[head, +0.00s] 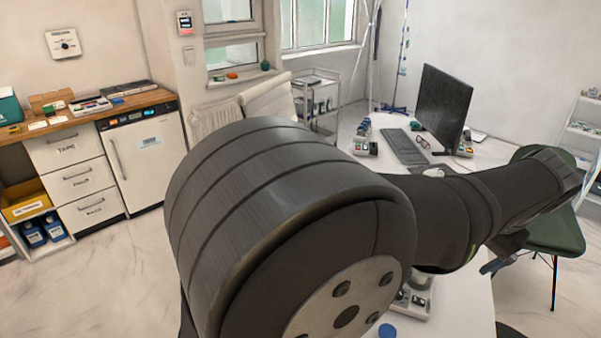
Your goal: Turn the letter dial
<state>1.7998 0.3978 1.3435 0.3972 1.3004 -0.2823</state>
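A white square plate with a round dial (62,43) is on the wall at the far left of the head view. It has a dark centre, and its markings are too small to read. A small device (415,297) on the white desk is partly hidden by my arm, so I cannot tell whether it carries a letter dial. My arm fills the middle and reaches right over the desk. What seems to be the tip of my gripper (492,266) shows beyond the desk's right edge, apart from the wall dial. Its fingers are not clear enough to read.
The white desk (462,308) holds a monitor (444,105), a keyboard (404,147), glasses and small devices at its far end. A blue round cap (387,330) lies near my arm. A green chair (556,232) stands at the right. Drawers and a white fridge (145,160) line the left.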

